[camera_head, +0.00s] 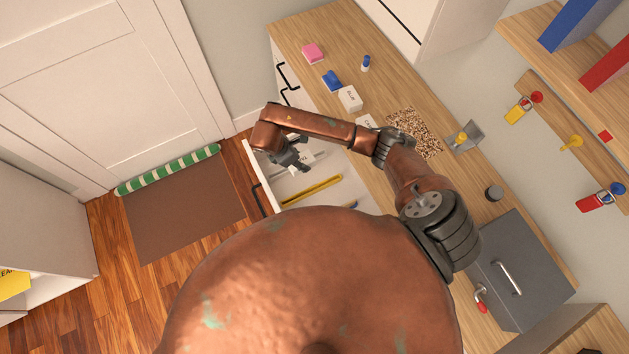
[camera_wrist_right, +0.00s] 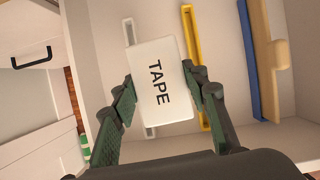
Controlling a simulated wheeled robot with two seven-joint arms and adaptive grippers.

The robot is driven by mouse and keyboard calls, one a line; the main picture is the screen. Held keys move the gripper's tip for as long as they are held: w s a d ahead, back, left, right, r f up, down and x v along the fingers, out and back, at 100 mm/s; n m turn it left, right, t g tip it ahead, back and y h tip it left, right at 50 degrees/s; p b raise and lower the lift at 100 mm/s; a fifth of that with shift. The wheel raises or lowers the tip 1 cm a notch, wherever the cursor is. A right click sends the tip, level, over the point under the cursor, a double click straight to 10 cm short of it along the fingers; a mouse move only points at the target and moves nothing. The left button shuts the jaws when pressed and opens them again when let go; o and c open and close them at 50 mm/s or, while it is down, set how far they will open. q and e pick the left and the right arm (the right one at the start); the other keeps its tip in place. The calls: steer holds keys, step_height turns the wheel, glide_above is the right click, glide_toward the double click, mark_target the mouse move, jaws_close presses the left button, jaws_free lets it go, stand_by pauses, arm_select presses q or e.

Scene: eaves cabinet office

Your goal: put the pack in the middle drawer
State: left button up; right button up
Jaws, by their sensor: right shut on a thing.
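The pack (camera_wrist_right: 160,84) is a white box marked TAPE, held between the two fingers of my right gripper (camera_wrist_right: 164,95) in the right wrist view. In the head view my right gripper (camera_head: 297,162) is over an open white drawer (camera_head: 327,165), with the pack partly hidden at its fingertips. The wrist view shows the drawer's pale floor behind the pack; I cannot tell whether the pack touches it. A yellow bar (camera_head: 312,191) lies in the drawer. My left gripper is not in view.
The drawer also holds a blue bar (camera_wrist_right: 254,60) and a wooden piece (camera_wrist_right: 270,55).

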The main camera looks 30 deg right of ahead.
steer(key=shift+f+m, duration=0.3)
steer(key=shift+f, duration=0.1)
steer(key=b, duration=0.1)
glide_above(302, 180)
step_height(302, 180, down, 9)
steer(key=shift+w+f, duration=0.1)
steer(key=shift+f, duration=0.1)
steer(key=shift+f+b, duration=0.3)
steer(key=shift+f, duration=0.25)
steer(key=shift+f, duration=0.1)
steer(key=o, duration=1.2)
